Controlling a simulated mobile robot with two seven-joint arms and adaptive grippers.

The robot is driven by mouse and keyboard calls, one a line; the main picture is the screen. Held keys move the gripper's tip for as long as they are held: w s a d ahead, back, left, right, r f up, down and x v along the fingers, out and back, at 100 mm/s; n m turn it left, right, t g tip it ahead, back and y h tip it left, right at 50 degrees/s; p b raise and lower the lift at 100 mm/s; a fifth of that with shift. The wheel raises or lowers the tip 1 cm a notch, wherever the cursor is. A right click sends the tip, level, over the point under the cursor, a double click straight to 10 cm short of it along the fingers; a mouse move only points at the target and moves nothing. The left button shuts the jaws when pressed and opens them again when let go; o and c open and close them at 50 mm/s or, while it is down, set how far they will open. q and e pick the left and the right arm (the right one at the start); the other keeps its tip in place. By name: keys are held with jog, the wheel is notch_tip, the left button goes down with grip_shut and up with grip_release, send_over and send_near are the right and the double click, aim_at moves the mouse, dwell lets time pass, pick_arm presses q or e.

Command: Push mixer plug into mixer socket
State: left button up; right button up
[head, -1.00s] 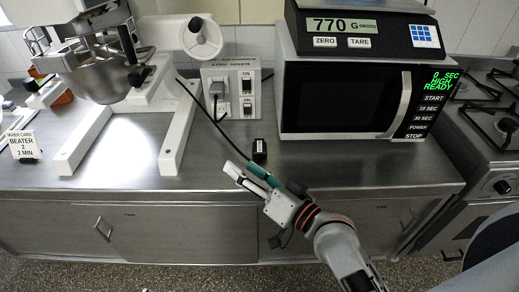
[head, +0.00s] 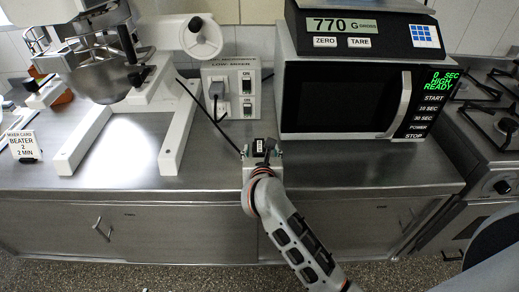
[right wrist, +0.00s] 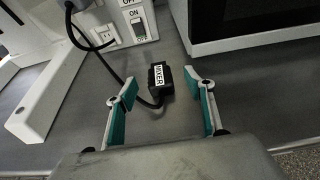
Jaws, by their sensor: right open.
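The mixer plug (head: 259,146) is a small black block with a white MIXER label, lying on the steel counter. In the right wrist view the plug (right wrist: 161,80) sits between and slightly beyond my right gripper's fingertips (right wrist: 161,86), with a gap to each finger. Its black cord runs up and left. My right gripper (head: 262,152) is open and empty, reaching in from the counter's front edge. My left gripper is not in view.
A microwave (head: 350,97) with a scale (head: 365,30) on top stands at right. The counter between is mostly clear.

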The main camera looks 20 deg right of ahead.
aim_at(260, 150)
jog(key=x, duration=0.2)
jog(key=f+x, duration=0.1)
jog(key=x, duration=0.4)
jog(key=shift+a+f, duration=0.2)
jog(key=shift+f, duration=0.2)
jog(key=c, duration=1.2)
